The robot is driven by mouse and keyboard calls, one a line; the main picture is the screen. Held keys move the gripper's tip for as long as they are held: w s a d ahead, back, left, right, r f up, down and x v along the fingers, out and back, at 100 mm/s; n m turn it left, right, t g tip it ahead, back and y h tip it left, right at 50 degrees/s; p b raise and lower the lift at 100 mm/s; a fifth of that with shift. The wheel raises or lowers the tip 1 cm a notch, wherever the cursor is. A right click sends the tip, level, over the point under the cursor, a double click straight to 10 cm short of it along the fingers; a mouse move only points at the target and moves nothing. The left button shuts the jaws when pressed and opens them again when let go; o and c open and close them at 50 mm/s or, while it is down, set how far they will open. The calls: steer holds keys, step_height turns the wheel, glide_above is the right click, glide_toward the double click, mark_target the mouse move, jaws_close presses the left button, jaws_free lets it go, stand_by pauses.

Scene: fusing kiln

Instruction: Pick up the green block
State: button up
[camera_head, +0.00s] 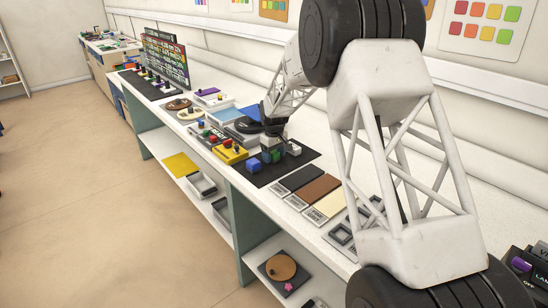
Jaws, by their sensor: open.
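The green block (277,155) is a small cube on the dark mat (290,164), partly hidden by my gripper and close beside a blue block. My gripper (272,147) is above the mat, pointing down at the green block. It is small in this view, and its fingers are hard to make out. The jaws are open. I cannot tell whether the fingers are around the block or just above it.
A blue block (253,165) stands left of my gripper and a pale block (294,149) right of it. A yellow box with knobs (230,152) lies left of the mat. Flat colour panels (318,188) lie nearer. A wall bounds the bench behind.

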mark_target(274, 152)
steer(key=c, duration=1.1)
steer(key=shift+o, duration=0.2)
steer(key=shift+r, duration=0.15)
steer(key=shift+r, duration=0.75)
step_height(274, 152, up, 2)
steer(key=shift+r, duration=0.1)
steer(key=s+d, duration=0.1)
steer(key=s, duration=0.4)
steer(key=s+d, duration=0.2)
steer(key=s, duration=0.3)
steer(key=s+d+r, duration=0.1)
steer(key=s, duration=0.4)
steer(key=shift+s+d, duration=0.2)
